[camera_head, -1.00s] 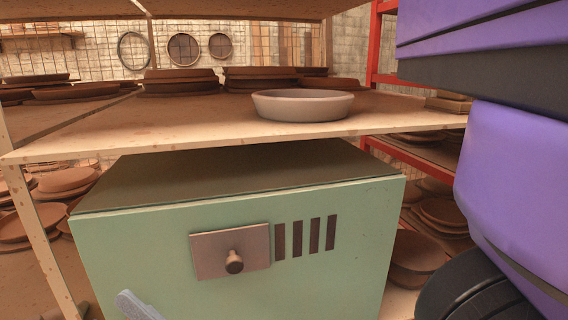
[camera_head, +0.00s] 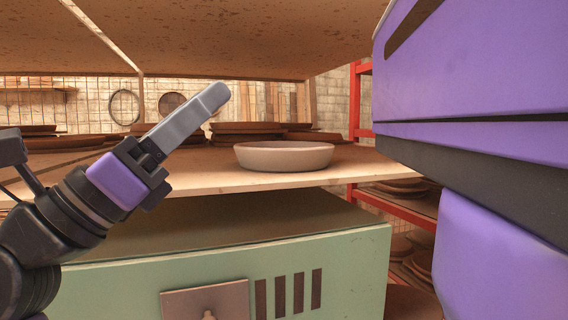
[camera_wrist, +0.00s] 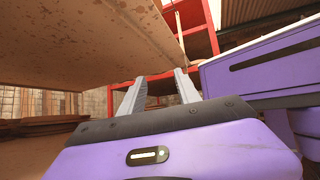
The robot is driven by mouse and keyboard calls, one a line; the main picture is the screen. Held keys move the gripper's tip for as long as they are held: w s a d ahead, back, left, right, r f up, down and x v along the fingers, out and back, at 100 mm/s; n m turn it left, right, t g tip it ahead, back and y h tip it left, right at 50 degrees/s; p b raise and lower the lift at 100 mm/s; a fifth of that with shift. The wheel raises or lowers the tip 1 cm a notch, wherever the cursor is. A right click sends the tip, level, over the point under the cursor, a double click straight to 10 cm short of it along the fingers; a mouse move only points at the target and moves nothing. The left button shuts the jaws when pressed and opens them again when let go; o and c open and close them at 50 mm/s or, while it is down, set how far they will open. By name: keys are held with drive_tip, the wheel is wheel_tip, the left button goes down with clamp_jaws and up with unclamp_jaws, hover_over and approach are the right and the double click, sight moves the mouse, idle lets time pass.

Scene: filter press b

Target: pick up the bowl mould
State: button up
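The bowl mould (camera_head: 284,157) is a shallow, pale round bowl. It stands upright near the front edge of the wooden shelf board in the head view. My gripper (camera_head: 214,98) is raised to the left of the bowl mould and higher than it, apart from it, with its fingers pointing up and right. In the wrist view my gripper (camera_wrist: 160,84) shows two grey fingers spread apart with nothing between them. The bowl mould is not seen in the wrist view.
The shelf board (camera_head: 370,172) has another board (camera_head: 240,30) above it. Stacked brown discs (camera_head: 245,133) lie behind the bowl mould. A green cabinet (camera_head: 340,262) stands below. A red rack (camera_head: 355,110) rises at the right.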

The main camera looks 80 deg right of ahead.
sight(316, 163)
drive_tip(key=s+d+m+t+y, duration=0.1)
drive_tip(key=s+d+t+y, duration=0.1)
drive_tip(key=d, duration=0.1)
drive_tip(key=s+d+f+m+t+y+b, duration=0.1)
drive_tip(key=s+d+t+y, duration=0.1)
drive_tip(key=d+t, duration=0.1)
drive_tip(key=s+d+m+t+y, duration=0.1)
drive_tip(key=s+d+t+y, duration=0.1)
drive_tip(key=d+t+y, duration=0.1)
drive_tip(key=shift+s+d+f+b, duration=0.2)
drive_tip(key=shift+s+f+b, duration=0.1)
drive_tip(key=shift+s+b, duration=0.05)
drive_tip(key=shift+s+d+f+t+y, duration=0.15)
drive_tip(key=shift+d+f+t+y, duration=0.15)
drive_tip(key=shift+d+f+t, duration=0.4)
drive_tip(key=p+x, duration=0.1)
drive_tip(key=x, duration=0.4)
drive_tip(key=shift+s+d, duration=0.2)
drive_tip(key=shift+d, duration=0.05)
drive_tip(key=shift+p+x, duration=0.75)
drive_tip(key=shift+x, duration=2.2)
drive_tip(key=shift+w+f, duration=0.2)
clamp_jaws()
